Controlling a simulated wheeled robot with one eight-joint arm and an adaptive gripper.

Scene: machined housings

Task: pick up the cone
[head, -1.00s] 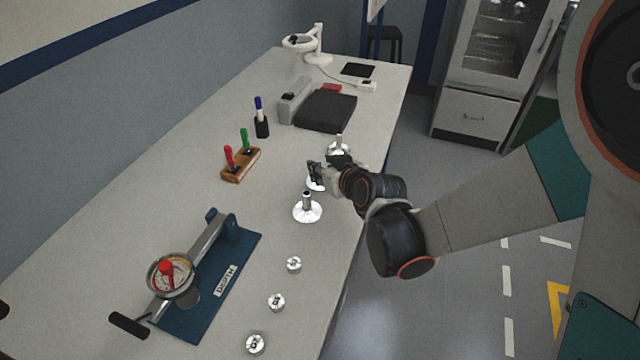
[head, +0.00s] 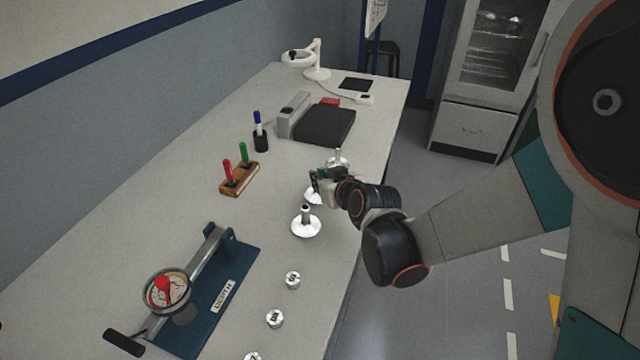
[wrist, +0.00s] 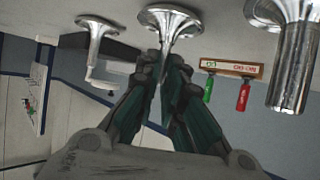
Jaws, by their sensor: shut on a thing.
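Three shiny metal cones with flared bases and narrow stems show near the table's right edge. The middle cone (head: 313,196) is at my gripper (head: 319,182), and its stem is partly hidden by the fingers. In the upside-down wrist view, the fingers (wrist: 172,62) are shut on the stem of this middle cone (wrist: 170,18). I cannot tell whether its base touches the table. The near cone (head: 306,224) stands upright and apart from my gripper. The far cone (head: 338,159) stands just beyond it, its base partly hidden by my wrist.
The table (head: 190,225) holds several small metal weights (head: 293,281) in front. A blue-based gauge press (head: 210,300) is at near left. A wooden marker block (head: 240,180), a pen cup (head: 261,140) and a black pad (head: 326,125) lie farther back.

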